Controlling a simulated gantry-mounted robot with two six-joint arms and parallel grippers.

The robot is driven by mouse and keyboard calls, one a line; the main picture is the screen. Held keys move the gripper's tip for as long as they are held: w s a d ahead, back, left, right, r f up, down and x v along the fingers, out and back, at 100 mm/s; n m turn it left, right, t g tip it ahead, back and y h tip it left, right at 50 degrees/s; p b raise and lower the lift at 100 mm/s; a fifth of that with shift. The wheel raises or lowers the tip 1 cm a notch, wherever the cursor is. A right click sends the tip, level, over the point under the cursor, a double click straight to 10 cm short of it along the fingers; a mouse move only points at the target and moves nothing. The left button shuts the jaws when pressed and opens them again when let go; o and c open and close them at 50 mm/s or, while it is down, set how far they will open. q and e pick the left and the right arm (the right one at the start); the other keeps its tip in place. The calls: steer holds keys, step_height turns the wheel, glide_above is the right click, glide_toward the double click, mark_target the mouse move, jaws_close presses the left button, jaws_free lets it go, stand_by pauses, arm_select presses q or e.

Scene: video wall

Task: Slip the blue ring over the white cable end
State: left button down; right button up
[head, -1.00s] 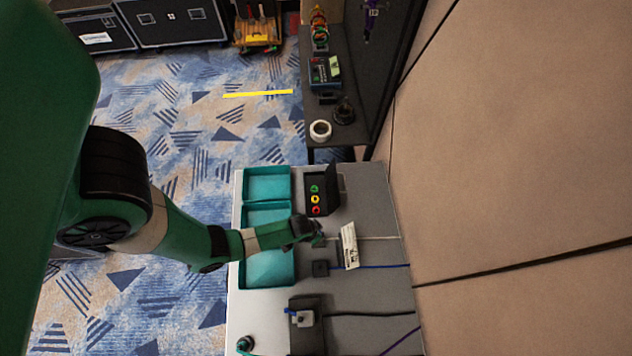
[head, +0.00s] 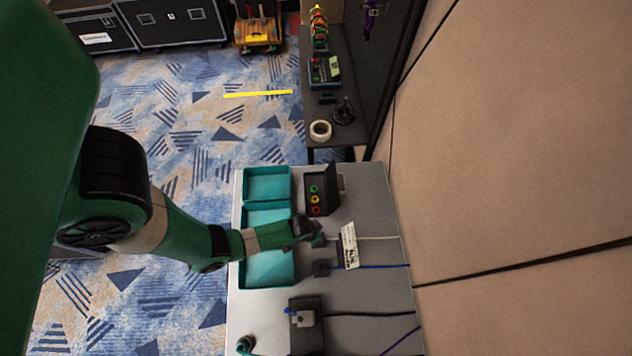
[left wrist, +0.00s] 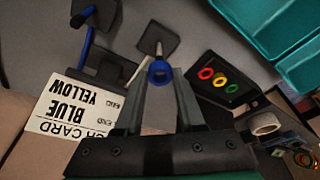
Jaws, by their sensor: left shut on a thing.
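My left gripper (left wrist: 160,82) is shut on the blue ring (left wrist: 160,63), which sits between its fingertips in the left wrist view. The white cable end (left wrist: 158,47) points out of a dark square holder (left wrist: 157,34) just beyond the ring. The tip shows at the ring's upper edge; I cannot tell whether it is inside the hole. In the head view, the left gripper (head: 318,240) is low over the table, and the white cable (head: 380,237) runs right from behind a card; the ring is too small to make out there. My right gripper is not in view.
A printed card (head: 350,245) stands close to the gripper. A blue cable (head: 382,266) lies nearby. A black stand (head: 320,190) holds green, yellow and red rings. Teal trays (head: 267,184) line the left side of the table, and a connector block (head: 303,317) sits lower down.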

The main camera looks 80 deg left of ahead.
arm_select(q)
steer(key=shift+f, duration=0.15)
steer(key=shift+f+b, duration=0.65)
steer(key=shift+b, duration=0.1)
steer(key=shift+f, duration=0.15)
steer(key=shift+f+b, duration=0.6)
steer(key=shift+b, duration=0.05)
steer(key=shift+c, duration=2.2)
jaws_free()
